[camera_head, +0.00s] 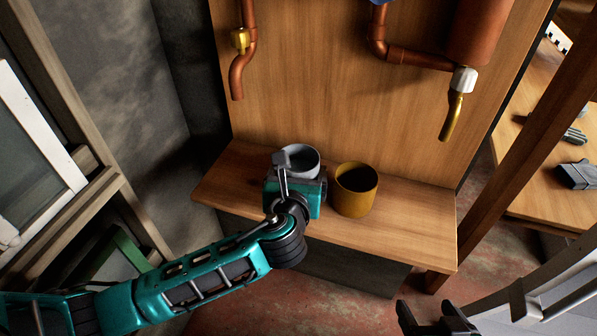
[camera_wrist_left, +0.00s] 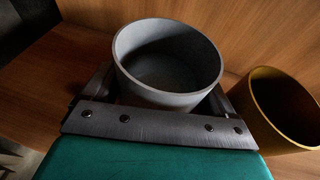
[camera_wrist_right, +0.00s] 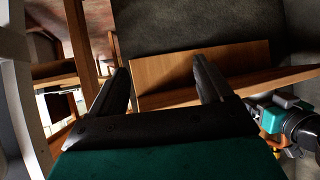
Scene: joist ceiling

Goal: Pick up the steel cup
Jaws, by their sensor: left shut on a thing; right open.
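The steel cup (camera_head: 301,158) is a grey, round, open-topped cup at the wooden shelf, left of a yellow cup. It also shows in the left wrist view (camera_wrist_left: 168,62), upright, with its inside empty. My left gripper (camera_head: 289,165) is shut on the steel cup, one finger at each side of it; in the left wrist view the fingers (camera_wrist_left: 165,100) are partly hidden by the cup. I cannot tell whether the cup's base touches the shelf. My right gripper (camera_head: 437,318) is open and empty at the bottom right of the head view; its fingers (camera_wrist_right: 160,80) are apart in the right wrist view.
The yellow cup (camera_head: 355,190) stands close to the right of the steel cup. The wooden shelf (camera_head: 425,225) is bare at its right end. Copper pipes (camera_head: 400,55) hang on the wooden back panel above. A wooden post (camera_head: 510,150) stands at the right.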

